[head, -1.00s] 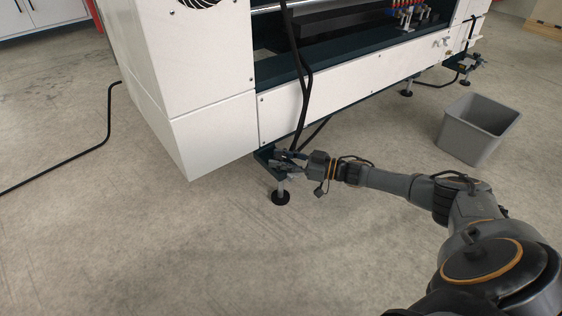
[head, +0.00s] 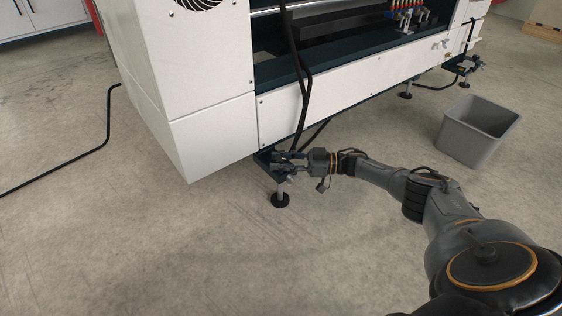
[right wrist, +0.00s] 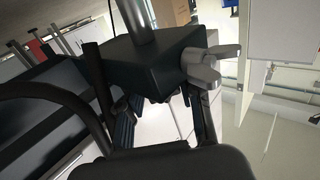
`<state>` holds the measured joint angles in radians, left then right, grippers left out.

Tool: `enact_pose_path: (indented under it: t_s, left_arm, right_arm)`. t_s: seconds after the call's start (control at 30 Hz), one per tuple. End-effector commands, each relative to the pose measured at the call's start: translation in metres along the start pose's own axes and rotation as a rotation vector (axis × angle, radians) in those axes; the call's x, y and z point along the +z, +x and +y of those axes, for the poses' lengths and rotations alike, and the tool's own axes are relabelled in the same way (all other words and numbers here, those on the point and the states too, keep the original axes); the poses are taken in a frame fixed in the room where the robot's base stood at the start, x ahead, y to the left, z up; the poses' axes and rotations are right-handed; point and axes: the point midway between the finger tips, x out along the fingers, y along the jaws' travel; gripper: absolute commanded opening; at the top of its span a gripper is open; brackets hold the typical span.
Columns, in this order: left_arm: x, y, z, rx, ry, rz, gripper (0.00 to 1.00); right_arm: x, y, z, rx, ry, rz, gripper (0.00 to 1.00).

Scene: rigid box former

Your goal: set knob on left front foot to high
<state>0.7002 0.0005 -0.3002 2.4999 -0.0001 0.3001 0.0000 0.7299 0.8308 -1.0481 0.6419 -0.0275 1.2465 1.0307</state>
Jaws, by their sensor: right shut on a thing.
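The left front foot (head: 280,190) is a metal leg on a round black pad under the white machine's near corner. Its dark bracket block (right wrist: 150,62) fills the middle of the right wrist view, with the leg pointing up there. A light grey knob (right wrist: 205,68) with a pronged handle sits on the block's right side. My right gripper (head: 289,163) is at this foot; in the right wrist view its fingers (right wrist: 163,118) are either side of the block, the right one close against the knob. Their exact contact is partly hidden. My left gripper is not in view.
The white machine (head: 213,130) overhangs the foot. Black cables (head: 301,100) hang down its front close to my right gripper. A grey bin (head: 478,130) stands at the right near another foot (head: 406,90). The floor in front is clear.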

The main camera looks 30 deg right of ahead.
Motion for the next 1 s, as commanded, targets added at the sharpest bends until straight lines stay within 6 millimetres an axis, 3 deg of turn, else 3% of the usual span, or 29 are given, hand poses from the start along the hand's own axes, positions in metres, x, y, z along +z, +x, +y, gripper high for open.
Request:
enact_pose_path:
  t_s: [0.07,0.1,0.2,0.63,1.0]
  left_arm:
    - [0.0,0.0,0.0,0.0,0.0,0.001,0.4]
    - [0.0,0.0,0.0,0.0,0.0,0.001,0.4]
    - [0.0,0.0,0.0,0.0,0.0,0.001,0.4]
    - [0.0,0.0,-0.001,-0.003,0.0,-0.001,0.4]
    - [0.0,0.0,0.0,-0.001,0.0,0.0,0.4]
  right_arm:
    - [-0.003,0.002,0.001,0.0,-0.001,0.007,0.04]
    - [-0.003,0.002,0.001,0.0,-0.001,0.007,0.37]
    - [-0.003,0.002,0.0,0.001,-0.001,0.007,0.58]
    - [0.0,-0.008,0.001,0.003,-0.001,0.001,0.59]
    - [0.0,-0.081,0.001,0.004,-0.001,0.001,0.59]
